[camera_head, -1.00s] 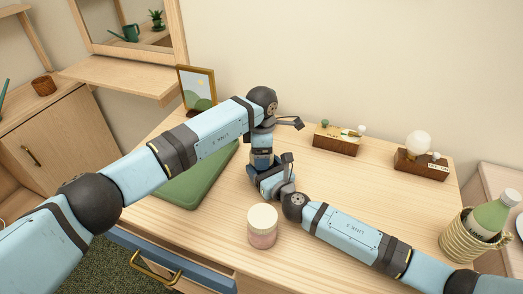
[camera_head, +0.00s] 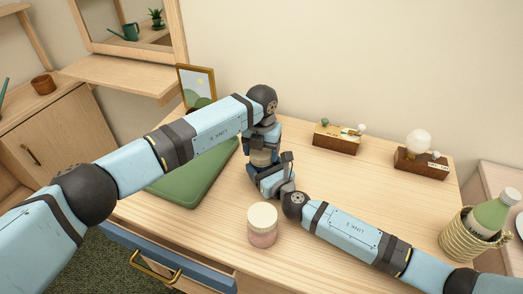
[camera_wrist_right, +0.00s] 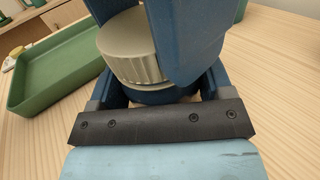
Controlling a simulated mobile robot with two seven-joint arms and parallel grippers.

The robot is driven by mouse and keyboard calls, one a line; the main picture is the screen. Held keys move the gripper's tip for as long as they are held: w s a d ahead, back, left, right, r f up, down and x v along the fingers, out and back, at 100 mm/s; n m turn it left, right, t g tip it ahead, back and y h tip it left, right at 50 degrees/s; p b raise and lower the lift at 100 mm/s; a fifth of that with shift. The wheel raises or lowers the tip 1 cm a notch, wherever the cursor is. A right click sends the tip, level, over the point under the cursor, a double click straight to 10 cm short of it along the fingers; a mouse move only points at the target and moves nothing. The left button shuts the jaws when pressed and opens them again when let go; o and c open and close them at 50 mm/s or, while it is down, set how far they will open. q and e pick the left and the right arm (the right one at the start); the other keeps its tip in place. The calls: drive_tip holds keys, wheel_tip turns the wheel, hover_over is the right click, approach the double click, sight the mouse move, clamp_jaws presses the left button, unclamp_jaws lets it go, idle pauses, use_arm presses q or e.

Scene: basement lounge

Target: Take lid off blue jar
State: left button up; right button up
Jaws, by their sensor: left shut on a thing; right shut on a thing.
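The blue jar (camera_wrist_right: 160,98) is mostly hidden. In the right wrist view a dark blue strip of it shows below its ridged beige lid (camera_wrist_right: 130,45). The lid (camera_head: 261,157) also shows as a small beige patch in the head view. My left gripper (camera_head: 262,150) points down from above and is shut on the lid, with its dark blue fingers around it. My right gripper (camera_head: 267,180) comes in low from the right and is shut on the jar body. I cannot tell whether there is a gap between lid and jar.
A pink jar with a cream lid (camera_head: 262,227) stands near the table's front edge, close to my right wrist. A green tray (camera_head: 194,185) lies left of my grippers. Wooden ornaments (camera_head: 337,139) (camera_head: 421,164), a picture frame (camera_head: 197,88) and a basket with a bottle (camera_head: 466,240) stand around.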

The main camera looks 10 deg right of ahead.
use_arm(q)
drive_tip(key=shift+n, duration=0.8)
drive_tip(key=shift+r, duration=0.25)
drive_tip(key=shift+r, duration=0.9)
use_arm(e)
drive_tip(key=shift+f, duration=0.1)
use_arm(q)
drive_tip(key=shift+r, duration=0.1)
drive_tip(key=shift+r, duration=1.9)
use_arm(e)
drive_tip(key=o, duration=1.7)
drive_tip(key=shift+o, duration=0.2)
